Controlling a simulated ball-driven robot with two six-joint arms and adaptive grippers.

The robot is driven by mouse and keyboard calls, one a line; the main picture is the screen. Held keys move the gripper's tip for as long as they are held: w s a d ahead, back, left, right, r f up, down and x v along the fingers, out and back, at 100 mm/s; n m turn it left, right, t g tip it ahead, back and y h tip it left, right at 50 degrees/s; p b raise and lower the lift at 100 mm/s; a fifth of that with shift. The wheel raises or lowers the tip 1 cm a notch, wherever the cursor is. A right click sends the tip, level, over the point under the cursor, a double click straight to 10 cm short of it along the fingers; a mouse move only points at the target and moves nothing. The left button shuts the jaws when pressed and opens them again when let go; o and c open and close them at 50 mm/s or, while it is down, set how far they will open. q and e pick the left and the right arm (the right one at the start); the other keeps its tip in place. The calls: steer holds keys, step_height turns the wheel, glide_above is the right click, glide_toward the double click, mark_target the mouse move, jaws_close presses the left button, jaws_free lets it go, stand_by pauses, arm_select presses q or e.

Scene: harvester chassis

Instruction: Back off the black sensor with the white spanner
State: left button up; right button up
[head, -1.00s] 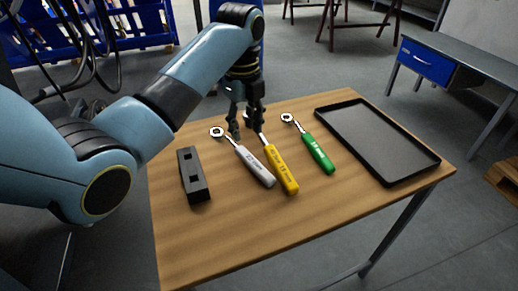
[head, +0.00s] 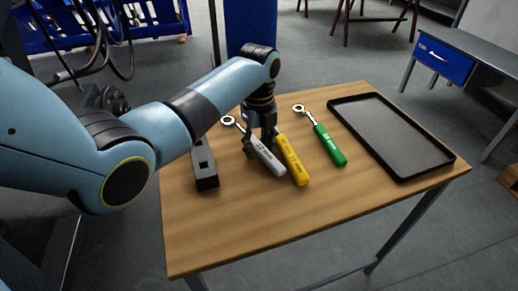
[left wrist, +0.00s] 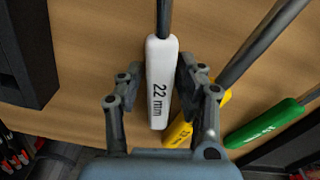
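The white spanner (head: 268,160) lies on the table with its ring end pointing away; its handle reads "22 mm" in the left wrist view (left wrist: 160,85). My left gripper (head: 258,148) is down over the handle. In the left wrist view its fingers (left wrist: 158,78) stand on either side of the white handle, open, with a narrow gap on the left; contact on the right cannot be told. My right gripper is not in view.
A yellow spanner (head: 293,162) lies close to the right of the white one, near my right-hand finger. A green spanner (head: 329,146) lies further right. An empty black tray (head: 448,161) is at the table's right. The table's front (head: 260,220) is clear.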

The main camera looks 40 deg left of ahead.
arm_select(q)
steer(key=shift+c, duration=0.4)
jaws_close()
steer(key=shift+r, duration=0.15)
steer(key=shift+r, duration=0.3)
step_height(320, 180, up, 4)
steer(key=shift+d+f+p, duration=0.1)
steer(key=shift+d+p, duration=0.05)
steer(key=shift+p, duration=0.2)
steer(key=s+d+r, duration=0.1)
steer(key=d+r, duration=0.5)
steer(key=d, duration=0.5)
steer(key=shift+s+d+r, duration=0.15)
steer(key=shift+d+r, duration=0.05)
steer(key=shift+r, duration=0.05)
